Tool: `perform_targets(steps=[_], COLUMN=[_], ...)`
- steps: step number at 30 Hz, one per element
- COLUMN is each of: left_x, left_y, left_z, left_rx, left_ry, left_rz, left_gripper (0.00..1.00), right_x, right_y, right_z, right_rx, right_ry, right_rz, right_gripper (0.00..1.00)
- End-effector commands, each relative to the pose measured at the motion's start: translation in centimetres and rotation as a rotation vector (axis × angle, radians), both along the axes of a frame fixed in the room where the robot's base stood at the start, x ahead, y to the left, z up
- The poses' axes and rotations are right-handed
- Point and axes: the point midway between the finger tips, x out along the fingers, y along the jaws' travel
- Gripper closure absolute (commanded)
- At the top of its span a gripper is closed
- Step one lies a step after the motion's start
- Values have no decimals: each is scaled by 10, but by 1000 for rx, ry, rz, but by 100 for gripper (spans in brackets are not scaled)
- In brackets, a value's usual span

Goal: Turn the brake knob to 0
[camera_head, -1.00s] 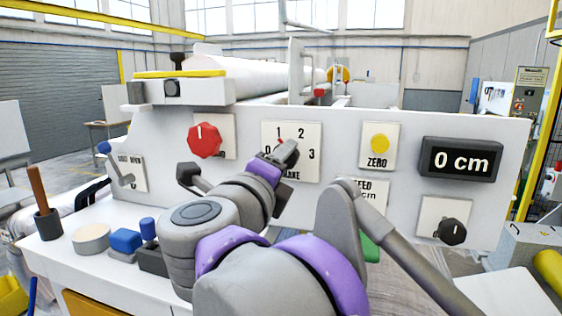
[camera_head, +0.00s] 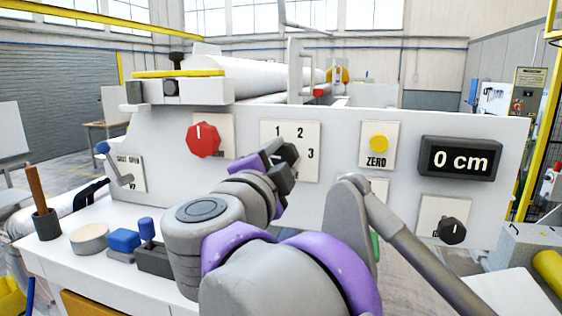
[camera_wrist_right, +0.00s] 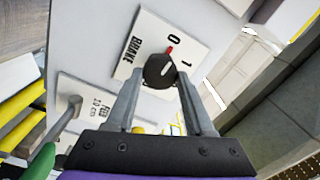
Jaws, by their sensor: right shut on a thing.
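The brake panel (camera_head: 308,133) is a white plate on the machine front with digits around a dark knob. In the head view my right gripper (camera_head: 285,153) covers the knob and the plate's lower left. In the right wrist view the black brake knob (camera_wrist_right: 160,71) sits between the fingertips of my right gripper (camera_wrist_right: 158,78), which is shut on it. A red mark (camera_wrist_right: 169,49) lies at the knob's edge towards the 0 on the plate (camera_wrist_right: 174,39). A short pale line on the knob face slants up right; its exact setting is hard to tell. My left gripper is not in view.
A red knob (camera_head: 203,139) is left of the brake panel. A yellow ZERO button (camera_head: 379,143) and a display reading 0 cm (camera_head: 460,159) are to the right. A black knob (camera_head: 452,231) sits lower right. Small items, including a blue block (camera_head: 124,240), stand on the bench at left.

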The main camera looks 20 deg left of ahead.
Motion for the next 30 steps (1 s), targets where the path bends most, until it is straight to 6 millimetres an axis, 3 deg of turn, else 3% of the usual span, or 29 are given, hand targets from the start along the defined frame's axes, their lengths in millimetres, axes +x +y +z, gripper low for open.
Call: perform_targets(steps=[21,22,27,30], left_x=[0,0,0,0], left_y=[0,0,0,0], left_z=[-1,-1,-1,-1], left_rx=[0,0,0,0], left_ry=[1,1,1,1], left_rz=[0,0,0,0], left_gripper=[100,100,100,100], right_x=[0,0,0,0], right_y=[0,0,0,0], right_z=[1,1,0,0], right_rx=[-79,-79,-78,-78], right_ry=[2,2,2,3], right_rz=[-1,-1,-1,0], right_gripper=[100,45,17,17])
